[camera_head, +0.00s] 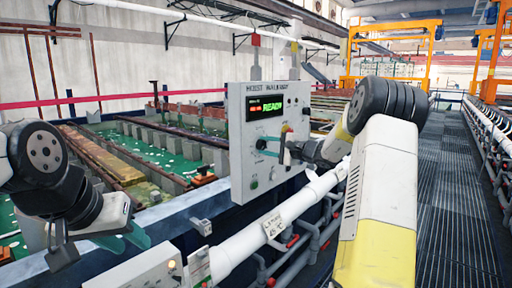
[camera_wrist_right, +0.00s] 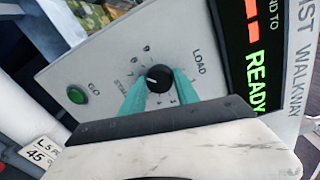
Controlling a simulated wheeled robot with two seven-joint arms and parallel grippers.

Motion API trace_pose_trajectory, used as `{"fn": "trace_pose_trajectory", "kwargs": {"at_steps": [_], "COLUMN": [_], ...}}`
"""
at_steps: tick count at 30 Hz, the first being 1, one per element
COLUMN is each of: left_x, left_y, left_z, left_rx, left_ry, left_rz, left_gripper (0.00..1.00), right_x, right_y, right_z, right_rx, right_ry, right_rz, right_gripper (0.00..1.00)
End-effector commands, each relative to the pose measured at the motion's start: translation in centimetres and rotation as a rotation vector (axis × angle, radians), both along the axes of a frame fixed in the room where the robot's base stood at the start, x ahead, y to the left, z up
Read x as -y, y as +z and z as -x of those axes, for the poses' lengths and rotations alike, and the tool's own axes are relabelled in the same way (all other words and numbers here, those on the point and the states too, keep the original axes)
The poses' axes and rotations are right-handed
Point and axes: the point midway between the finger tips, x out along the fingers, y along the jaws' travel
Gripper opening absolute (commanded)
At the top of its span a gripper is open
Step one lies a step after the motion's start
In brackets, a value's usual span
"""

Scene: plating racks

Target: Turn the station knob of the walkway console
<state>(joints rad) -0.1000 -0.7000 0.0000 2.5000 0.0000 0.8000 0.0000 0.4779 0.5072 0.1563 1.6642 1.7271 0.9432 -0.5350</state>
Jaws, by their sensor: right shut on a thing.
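The walkway console (camera_head: 238,165) is an upright light grey panel with a lit display (camera_head: 265,107) reading READY in green. In the right wrist view the station knob (camera_wrist_right: 159,78) is round and black, with a small pale mark on its left side in the picture. Small markings ring it, with LOAD at upper right. My right gripper (camera_head: 264,148) is shut on the knob, one teal finger on each side, as the wrist view (camera_wrist_right: 160,88) shows. The knob is mostly hidden in the head view. My left gripper (camera_head: 122,239) is low at left, away from the console; its finger gap is unclear.
A green GO button (camera_wrist_right: 77,95) sits beside the knob on the panel. A white pipe (camera_head: 240,245) with a tag runs below the console. Tanks of green liquid (camera_head: 165,150) lie behind at left. The grated walkway (camera_head: 450,190) at right is clear.

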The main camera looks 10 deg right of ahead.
Motion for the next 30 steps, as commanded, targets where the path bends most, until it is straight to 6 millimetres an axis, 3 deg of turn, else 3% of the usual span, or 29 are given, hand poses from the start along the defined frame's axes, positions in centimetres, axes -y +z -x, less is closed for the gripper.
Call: {"fn": "trace_pose_trajectory", "kwargs": {"at_steps": [18, 30], "left_x": [0.0, 0.0], "left_y": [0.0, 0.0], "left_z": [0.0, 0.0], "left_rx": [0.0, 0.0], "left_ry": [0.0, 0.0], "left_rz": [0.0, 0.0], "left_gripper": [0.36, 0.36], "right_x": [0.24, 0.25], "right_y": [-0.23, -0.21], "right_z": [-0.05, -0.08], "right_rx": [-0.345, -0.464], "right_ry": [-0.002, -0.003], "right_rz": [-0.437, -0.59], "right_gripper": [0.0, 0.0]}}
